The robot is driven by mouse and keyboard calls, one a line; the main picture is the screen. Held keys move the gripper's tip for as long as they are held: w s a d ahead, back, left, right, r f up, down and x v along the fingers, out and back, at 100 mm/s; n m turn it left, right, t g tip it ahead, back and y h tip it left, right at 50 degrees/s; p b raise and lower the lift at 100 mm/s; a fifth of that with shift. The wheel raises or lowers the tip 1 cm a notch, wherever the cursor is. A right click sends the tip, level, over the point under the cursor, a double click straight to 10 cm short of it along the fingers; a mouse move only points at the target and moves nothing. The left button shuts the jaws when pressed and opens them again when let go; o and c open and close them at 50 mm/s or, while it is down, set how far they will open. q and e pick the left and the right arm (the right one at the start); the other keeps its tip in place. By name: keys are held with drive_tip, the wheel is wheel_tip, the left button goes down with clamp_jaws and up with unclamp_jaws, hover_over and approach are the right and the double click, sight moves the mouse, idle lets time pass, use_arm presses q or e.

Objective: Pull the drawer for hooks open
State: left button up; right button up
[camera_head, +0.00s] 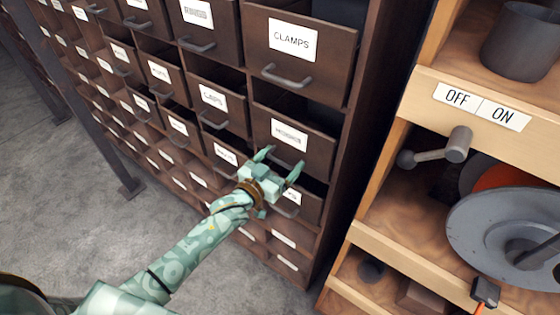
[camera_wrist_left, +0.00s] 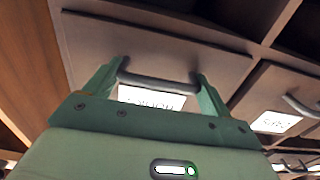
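The hooks drawer (camera_head: 314,148) is a dark brown drawer in the cabinet, below the clamps drawer. Its white label (camera_head: 289,134) is small in the head view; in the wrist view the label (camera_wrist_left: 152,98) appears upside down and reads like "HOOKS". My left gripper (camera_head: 279,163) is at the drawer front, its two fingers spread wide. In the wrist view the grey bar handle (camera_wrist_left: 160,82) lies between the open fingers, one near each end. I cannot tell whether they touch it. My right gripper is in neither view.
The clamps drawer (camera_head: 300,45) is directly above, with its own handle. More labelled drawers fill the cabinet to the left. A wooden shelf unit with an OFF/ON plate (camera_head: 482,106), a lever (camera_head: 440,150) and a grey disc (camera_head: 500,240) stands at right.

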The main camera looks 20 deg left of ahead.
use_arm(q)
drive_tip(key=c, duration=0.3)
drive_tip(key=shift+s+a, duration=0.1)
drive_tip(key=shift+s, duration=0.15)
drive_tip(key=shift+c, duration=0.2)
drive_tip(key=p+v, duration=0.8)
drive_tip(key=v, duration=1.5)
drive_tip(key=shift+s, duration=0.2)
drive_tip(key=shift+r, duration=0.1)
drive_tip(key=o, duration=1.3)
drive_tip(key=shift+c, duration=0.2)
